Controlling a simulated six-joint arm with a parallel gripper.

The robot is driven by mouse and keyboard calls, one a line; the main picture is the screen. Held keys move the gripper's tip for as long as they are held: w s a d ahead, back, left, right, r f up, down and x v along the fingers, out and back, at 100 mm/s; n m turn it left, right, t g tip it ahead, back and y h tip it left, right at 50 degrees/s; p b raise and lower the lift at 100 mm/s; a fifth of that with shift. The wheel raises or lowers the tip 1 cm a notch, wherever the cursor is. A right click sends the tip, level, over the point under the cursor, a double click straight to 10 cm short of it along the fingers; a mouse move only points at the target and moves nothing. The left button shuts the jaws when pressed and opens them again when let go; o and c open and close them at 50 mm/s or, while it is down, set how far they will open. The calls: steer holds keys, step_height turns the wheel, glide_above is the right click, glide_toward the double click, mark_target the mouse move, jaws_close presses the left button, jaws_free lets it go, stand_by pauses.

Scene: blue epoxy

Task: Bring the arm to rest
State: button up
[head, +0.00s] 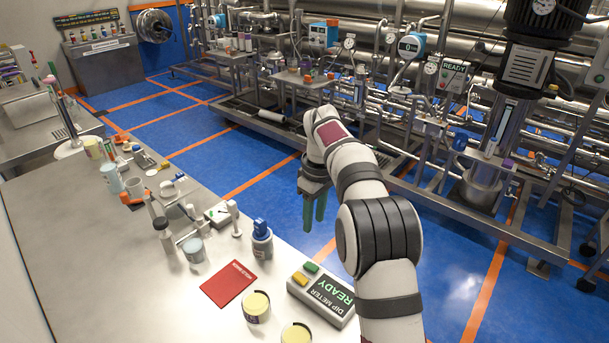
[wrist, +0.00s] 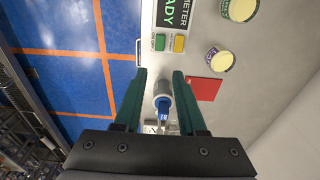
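My gripper (head: 315,208) hangs at the end of my raised white arm in the head view, with its green fingers pointing down. It is beyond the bench's right edge in that picture, over the blue floor. In the wrist view my gripper (wrist: 158,80) has its two green fingers apart, and nothing is held between them. A grey bottle with a blue top (wrist: 162,105) shows below, between the fingers; it stands on the bench, apart from them. The same blue-topped bottle (head: 262,240) is left of my gripper in the head view.
The steel bench (head: 150,290) holds a dip meter reading READY (head: 322,293), a red book (head: 229,283), a yellow-topped jar (head: 256,307) and several bottles and tools further back. Pipework and tanks (head: 400,100) stand beyond the open blue floor (head: 240,155).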

steer(key=s+r+m, duration=0.5)
steer(key=s+r, duration=0.2)
steer(key=s, duration=0.5)
steer(key=s+f+m, duration=0.1)
steer(key=s+m, duration=0.2)
steer(key=s, duration=0.6)
steer(key=s+f+m, duration=0.2)
steer(key=s+m, duration=0.1)
steer(key=s, duration=0.6)
steer(key=s+f+m+y, duration=0.1)
steer(key=s+f+m, duration=0.1)
steer(key=s, duration=0.7)
steer(key=shift+s+f+m+g, duration=0.3)
steer(key=shift+m+g, duration=0.1)
steer(key=shift+m, duration=0.4)
